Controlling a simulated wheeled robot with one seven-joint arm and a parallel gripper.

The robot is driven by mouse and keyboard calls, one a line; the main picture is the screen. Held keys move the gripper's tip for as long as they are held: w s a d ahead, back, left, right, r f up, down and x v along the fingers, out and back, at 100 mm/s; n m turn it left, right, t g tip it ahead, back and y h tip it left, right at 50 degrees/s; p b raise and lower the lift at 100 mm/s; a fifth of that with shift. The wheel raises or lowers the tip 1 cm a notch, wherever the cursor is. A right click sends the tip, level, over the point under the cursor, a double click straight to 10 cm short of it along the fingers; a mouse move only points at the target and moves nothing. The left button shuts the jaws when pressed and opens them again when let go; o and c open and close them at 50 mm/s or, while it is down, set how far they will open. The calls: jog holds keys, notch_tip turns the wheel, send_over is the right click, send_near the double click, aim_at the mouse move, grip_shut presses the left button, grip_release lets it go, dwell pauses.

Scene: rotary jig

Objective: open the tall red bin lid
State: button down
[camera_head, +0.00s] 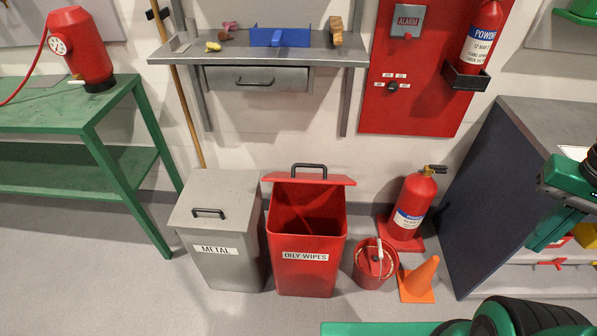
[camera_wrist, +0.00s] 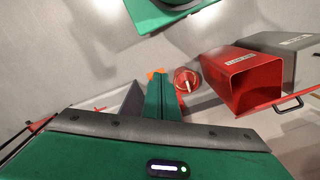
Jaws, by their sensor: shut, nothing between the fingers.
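The tall red bin (camera_head: 306,265) stands on the floor, labelled OILY WIPES. Its red lid (camera_head: 330,180) is raised at the back, with a black handle (camera_head: 309,167) at its top, and the bin's open inside shows below it. In the wrist view the bin (camera_wrist: 236,85) lies at the right, its lid (camera_wrist: 262,107) standing away from the mouth and the handle (camera_wrist: 291,104) beyond. My gripper (camera_head: 533,244) is at the right edge of the head view, well apart from the bin. Its green fingers (camera_wrist: 159,80) are together and empty in the wrist view.
A grey METAL bin (camera_head: 228,255) stands close left of the red bin. A red bucket (camera_head: 375,265), an orange cone (camera_head: 419,280) and a fire extinguisher (camera_head: 412,205) stand to its right. A shelf (camera_head: 350,58) hangs above. Floor in front of the bins is clear.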

jog(key=w+a+f+n+t+h, duration=0.2)
jog(key=w+a+f+n, duration=0.45)
jog(key=w+n, duration=0.4)
jog(key=w+a+f+n+t+h, duration=0.1)
jog(key=w+a+f+n+h, duration=0.2)
jog(key=w+a+f+n, duration=0.6)
jog(key=w+a+n+t+y, duration=0.25)
jog(key=a+n+t, duration=0.25)
jog(key=a+n, duration=0.75)
jog(key=w+a+n+t+y, duration=0.2)
jog(key=w+a+n+t, duration=0.2)
jog(key=a+n, duration=0.85)
jog(key=w+f, duration=0.1)
jog(key=w, duration=0.1)
jog(key=w+a+f+m, duration=0.1)
jog(key=w+f, duration=0.1)
jog(key=w, duration=0.1)
jog(key=w+a+f+m, duration=0.1)
jog(key=w, duration=0.2)
jog(key=shift+w+a+f+m, duration=0.1)
jog(key=shift+a+f+m, duration=0.15)
